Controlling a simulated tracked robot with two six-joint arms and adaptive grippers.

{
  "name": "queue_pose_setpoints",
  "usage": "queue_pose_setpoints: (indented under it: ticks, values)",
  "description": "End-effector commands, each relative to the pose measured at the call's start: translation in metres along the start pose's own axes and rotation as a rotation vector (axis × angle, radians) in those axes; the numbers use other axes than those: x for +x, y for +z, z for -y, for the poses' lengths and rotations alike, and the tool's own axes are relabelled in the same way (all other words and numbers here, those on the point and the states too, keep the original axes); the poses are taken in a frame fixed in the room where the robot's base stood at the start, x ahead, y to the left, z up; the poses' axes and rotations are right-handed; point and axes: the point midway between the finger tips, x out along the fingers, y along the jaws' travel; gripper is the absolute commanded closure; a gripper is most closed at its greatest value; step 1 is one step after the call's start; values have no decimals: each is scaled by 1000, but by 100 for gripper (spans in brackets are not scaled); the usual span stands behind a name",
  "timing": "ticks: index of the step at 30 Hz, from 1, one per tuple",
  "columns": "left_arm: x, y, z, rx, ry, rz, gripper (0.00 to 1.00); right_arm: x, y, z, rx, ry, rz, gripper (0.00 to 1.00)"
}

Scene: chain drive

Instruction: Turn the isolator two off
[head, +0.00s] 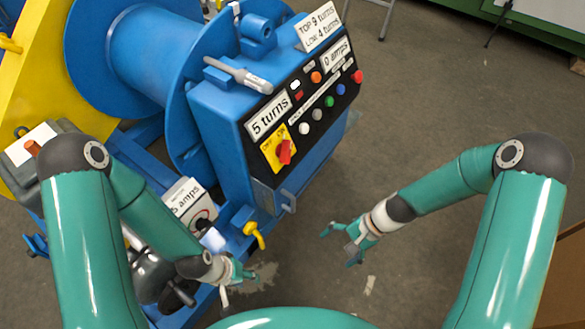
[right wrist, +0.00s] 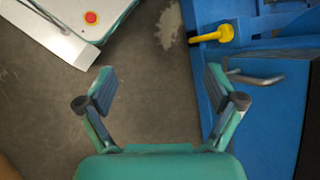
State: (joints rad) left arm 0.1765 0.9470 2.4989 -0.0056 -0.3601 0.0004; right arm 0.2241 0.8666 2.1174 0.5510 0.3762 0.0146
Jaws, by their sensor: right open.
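A red rotary switch (head: 284,151) on a yellow plate (head: 268,156) sits on the black panel of the blue machine in the head view. OFF and ON are lettered on the plate. I cannot read a number two on it. My right gripper (head: 345,245) is open and empty over the floor, right of and nearer than the switch. It also shows open in the right wrist view (right wrist: 158,80), with nothing between its fingers. My left gripper (head: 237,284) appears open and empty by the machine's lower front, below the switch.
A yellow handle (head: 254,235) sticks out low on the machine and shows in the right wrist view (right wrist: 215,35). A metal loop handle (right wrist: 255,78) is near it. Floor between my arms and the panel is clear.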

Motion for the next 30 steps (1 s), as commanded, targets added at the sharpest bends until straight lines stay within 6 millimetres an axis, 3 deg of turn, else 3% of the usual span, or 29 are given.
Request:
queue_pose_setpoints:
  ticks: [1,4,6,10,15,18,23,30]
  values:
    - [40,0,15,0,0,0,60,16,-28,12,76,-83,46,7]
    - [76,0,27,0,0,0,60,-2,-51,54,193,-279,176,7]
    - [97,-1,35,0,0,0,60,-25,-64,83,228,-424,264,7]
    - [126,-1,46,0,0,0,60,-78,-79,122,220,-661,402,7]
    - [144,-1,52,0,0,-1,60,-133,-81,141,158,-842,509,7]
    - [147,-1,53,0,0,-1,60,-146,-79,147,138,-882,535,7]
    - [147,-1,53,0,0,-1,60,-144,-72,158,131,-890,545,7]
    - [153,-1,55,0,0,-1,60,-120,-54,192,131,-885,546,7]
